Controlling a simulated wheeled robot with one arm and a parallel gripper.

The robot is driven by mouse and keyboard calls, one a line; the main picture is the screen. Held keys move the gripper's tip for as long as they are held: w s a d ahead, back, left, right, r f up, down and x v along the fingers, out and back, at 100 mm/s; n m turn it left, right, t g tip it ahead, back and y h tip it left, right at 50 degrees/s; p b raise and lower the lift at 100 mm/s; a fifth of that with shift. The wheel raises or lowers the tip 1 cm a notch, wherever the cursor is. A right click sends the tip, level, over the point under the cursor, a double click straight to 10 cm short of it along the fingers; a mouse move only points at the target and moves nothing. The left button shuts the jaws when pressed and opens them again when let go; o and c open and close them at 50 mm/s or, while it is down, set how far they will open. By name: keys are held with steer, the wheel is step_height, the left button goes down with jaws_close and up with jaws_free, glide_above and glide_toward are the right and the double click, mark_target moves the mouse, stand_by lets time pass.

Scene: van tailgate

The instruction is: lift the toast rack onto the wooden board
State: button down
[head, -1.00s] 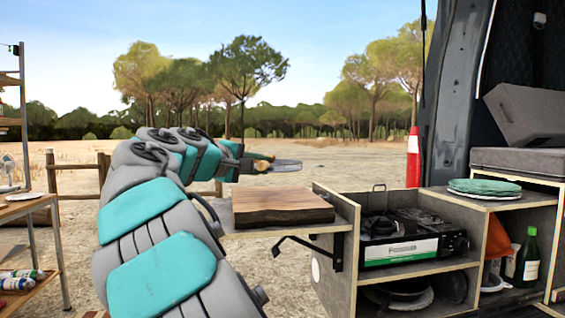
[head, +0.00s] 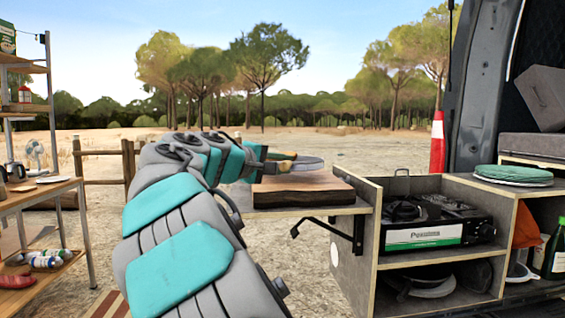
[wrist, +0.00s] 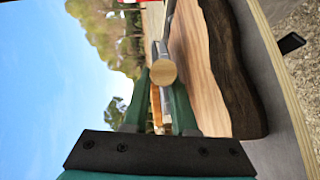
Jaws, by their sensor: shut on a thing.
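My gripper (head: 270,160) is shut on the toast rack (head: 303,164), which shows as a flat grey metal piece with a wooden handle. In the wrist view the rack's round wooden handle end (wrist: 163,72) sits between the green fingertips (wrist: 161,80). The rack is seen nearly edge-on, and much of it is hidden behind the handle and fingers. The wooden board (head: 303,192), brown with a dark rough edge, lies on a side shelf. In the wrist view the board (wrist: 200,75) is beside the rack. The rack is over the board; I cannot tell whether they touch.
The side shelf (head: 350,210) joins a cabinet with a camping stove (head: 430,225) right of the board. A rack of shelves with bottles (head: 45,260) stands left. The air above the board is open.

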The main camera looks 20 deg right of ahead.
steer(key=shift+f+b, duration=0.8)
steer(key=shift+f, duration=0.5)
steer(key=c, duration=0.6)
jaws_free()
steer(key=shift+f, duration=0.1)
steer(key=shift+c, duration=0.2)
steer(key=v, duration=0.8)
steer(key=shift+d, duration=0.1)
